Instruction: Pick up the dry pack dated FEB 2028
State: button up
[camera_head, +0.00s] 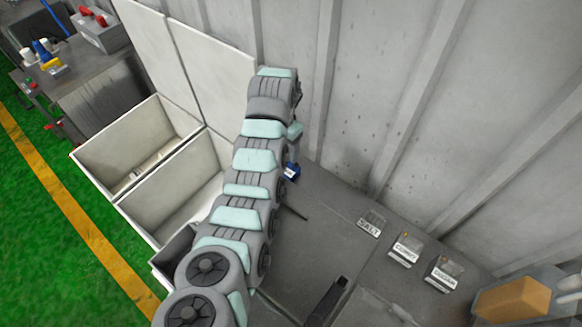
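My arm reaches from the bottom of the head view up toward the corrugated wall. Its gripper end is mostly hidden behind the arm links, and I cannot see its fingers clearly. A small blue object (291,172) with a white mark shows beside the arm, just below its far end; I cannot tell whether it is held. No dry pack with a readable FEB 2028 date shows. Small pale items (137,174) lie in the left white bin (108,150), too small to identify.
A second open white bin (150,236) stands beside the first. On the grey surface (330,215) sit a clear container labelled SALT (371,223) and two more labelled containers (405,249) (443,273). A cluttered bench (95,85) is upper left.

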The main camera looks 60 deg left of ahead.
aim_at(287, 166)
jog(key=shift+w+d+f, duration=0.1)
jog(key=shift+w+f, duration=0.05)
jog(key=shift+f, duration=0.75)
jog(key=shift+w+f, duration=0.2)
jog(key=shift+f, duration=0.65)
jog(key=shift+w+d+f, duration=0.1)
jog(key=shift+w+f, duration=0.05)
jog(key=shift+f, duration=1.45)
jog(key=shift+c, duration=0.5)
grip_shut()
